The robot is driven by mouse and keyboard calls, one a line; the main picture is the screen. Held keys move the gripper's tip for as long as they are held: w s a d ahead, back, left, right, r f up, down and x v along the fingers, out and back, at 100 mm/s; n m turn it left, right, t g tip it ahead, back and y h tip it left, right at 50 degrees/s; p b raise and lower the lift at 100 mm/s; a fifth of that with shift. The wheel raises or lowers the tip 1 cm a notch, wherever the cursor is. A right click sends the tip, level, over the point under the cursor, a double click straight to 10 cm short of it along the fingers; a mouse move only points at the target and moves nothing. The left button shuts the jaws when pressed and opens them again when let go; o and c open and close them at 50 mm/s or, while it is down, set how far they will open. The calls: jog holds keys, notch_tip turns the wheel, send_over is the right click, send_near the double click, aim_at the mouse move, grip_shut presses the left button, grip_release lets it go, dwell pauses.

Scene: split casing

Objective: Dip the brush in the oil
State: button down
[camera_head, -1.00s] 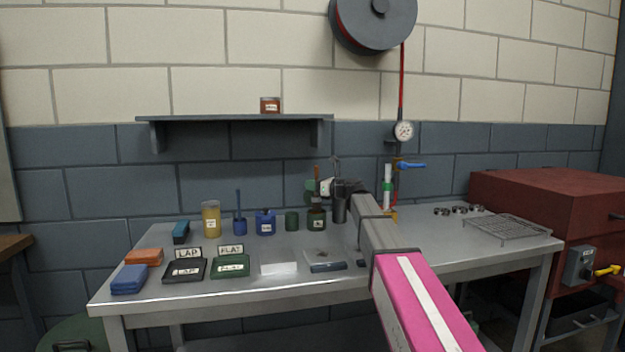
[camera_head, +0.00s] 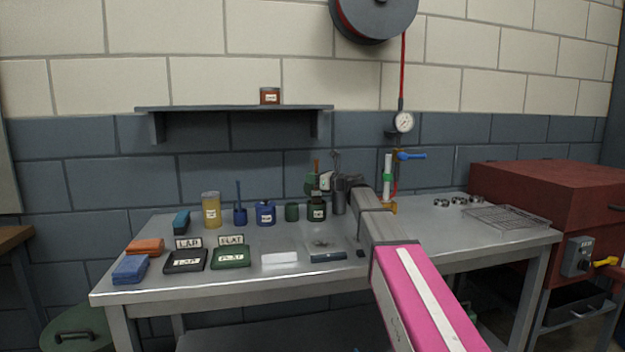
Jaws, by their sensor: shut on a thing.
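My gripper (camera_head: 328,183) is at the back of the bench, seen small and partly from behind my arm. It is shut on what looks like the brush, whose reddish-brown handle (camera_head: 316,167) stands upright above the jaws. A dark labelled bottle (camera_head: 317,212), probably the oil, stands directly below the jaws. The brush's lower end is hidden, so I cannot tell whether it is inside the bottle's neck or above it. The bottle's label is too small to read.
Left of the bottle stand a green pot (camera_head: 292,212), a blue jar (camera_head: 265,215), a blue cup (camera_head: 239,216) with a blue-handled tool and a yellow jar (camera_head: 211,211). A dark metal cup (camera_head: 339,203) is close on the right. A wire rack (camera_head: 508,218) lies farther right.

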jog(key=shift+f, duration=0.45)
dwell(0.5)
jog(key=shift+r, duration=0.1)
dwell(0.4)
notch_tip(320, 180, up, 7)
dwell(0.8)
dwell(0.5)
